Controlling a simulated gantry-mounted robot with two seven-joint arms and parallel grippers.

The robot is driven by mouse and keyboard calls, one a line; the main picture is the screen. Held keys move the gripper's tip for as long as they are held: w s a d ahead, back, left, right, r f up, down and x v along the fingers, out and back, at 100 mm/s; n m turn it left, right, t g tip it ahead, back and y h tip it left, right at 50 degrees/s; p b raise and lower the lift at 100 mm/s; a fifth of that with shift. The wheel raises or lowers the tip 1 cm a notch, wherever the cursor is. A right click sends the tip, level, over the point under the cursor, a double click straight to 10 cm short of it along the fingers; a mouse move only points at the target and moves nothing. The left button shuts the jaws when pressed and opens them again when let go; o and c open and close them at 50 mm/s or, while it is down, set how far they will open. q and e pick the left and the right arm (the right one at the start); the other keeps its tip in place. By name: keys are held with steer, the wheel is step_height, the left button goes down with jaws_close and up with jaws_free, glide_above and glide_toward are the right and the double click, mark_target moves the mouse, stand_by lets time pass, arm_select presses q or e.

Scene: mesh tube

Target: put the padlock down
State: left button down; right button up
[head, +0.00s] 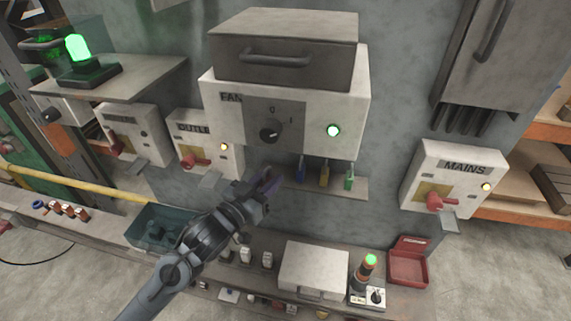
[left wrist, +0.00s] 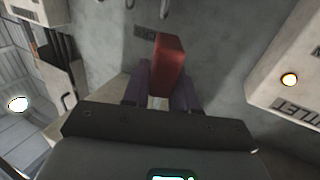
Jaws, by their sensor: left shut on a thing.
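My left gripper (head: 268,184) is in front of the wall, just below the fan box (head: 222,118) and left of the hanging padlocks. In the left wrist view, my left gripper (left wrist: 165,92) is shut on a red padlock (left wrist: 169,62), whose red body sticks out between the dark fingers. In the head view the gripper hides the red padlock. My right gripper is not in view.
A narrow ledge (head: 358,188) runs behind the hanging padlocks. The outlet box (head: 200,140) is left of the gripper; the mains box (head: 452,180) is far right.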

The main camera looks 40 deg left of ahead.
arm_select(q)
steer(key=w+a+f+p, duration=0.1)
steer(key=w, duration=0.3)
steer(key=w+a, duration=0.2)
steer(key=w, duration=0.2)
steer(key=w+a+f+p, duration=0.1)
steer(key=w+a, duration=0.1)
steer(key=w, duration=0.2)
steer(key=shift+a+f+p, duration=0.1)
steer(key=shift+f+p, duration=0.2)
steer(key=shift+f, duration=0.05)
steer(key=shift+f+p, duration=0.3)
steer(key=shift+f, duration=1.5)
steer(key=shift+w+f, duration=0.2)
steer(key=shift+w+a+f, duration=0.1)
steer(key=shift+f, duration=0.15)
steer(key=c, duration=1.2)
jaws_free()
steer(key=shift+o, duration=0.2)
